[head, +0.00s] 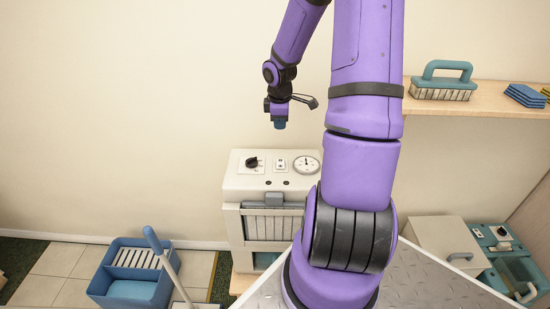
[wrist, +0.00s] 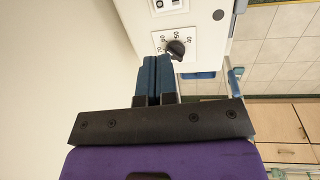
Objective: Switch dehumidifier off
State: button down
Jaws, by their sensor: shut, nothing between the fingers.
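The dehumidifier (head: 236,194) is a cream box standing against the wall in the head view; it also fills the upper middle of the wrist view (wrist: 206,28). Its top panel carries a black knob (head: 252,162) on a white scale plate, a small switch plate (head: 281,164) and a round gauge (head: 306,164). My gripper (head: 279,124) is above the panel, apart from it in the head view. In the wrist view its blue fingertips (wrist: 157,62) are together and empty, with the knob (wrist: 176,48) just beyond them. The switch plate (wrist: 167,4) is cut by the top edge; its setting is unclear.
A wall shelf (head: 480,96) at the right holds a teal-handled brush (head: 444,84) and blue pads (head: 524,95). A blue mop bucket (head: 130,278) stands on the floor at left. A teal and cream machine (head: 497,246) is at lower right. The wall left of my gripper is clear.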

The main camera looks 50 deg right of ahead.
aim_at(280, 164)
jog(key=shift+d+f, duration=0.15)
jog(key=shift+f, duration=0.5)
jog(key=f, duration=0.4)
jog(key=d+f, duration=0.1)
jog(key=f, duration=0.4)
jog(key=w+f, duration=0.1)
jog(key=f, duration=0.4)
jog(key=shift+w+d, duration=0.1)
jog(key=shift+d, duration=0.05)
jog(key=shift+f, duration=0.1)
jog(key=shift+s+a+r, duration=0.25)
jog(key=shift+s+a, duration=0.25)
jog(key=shift+a, duration=0.05)
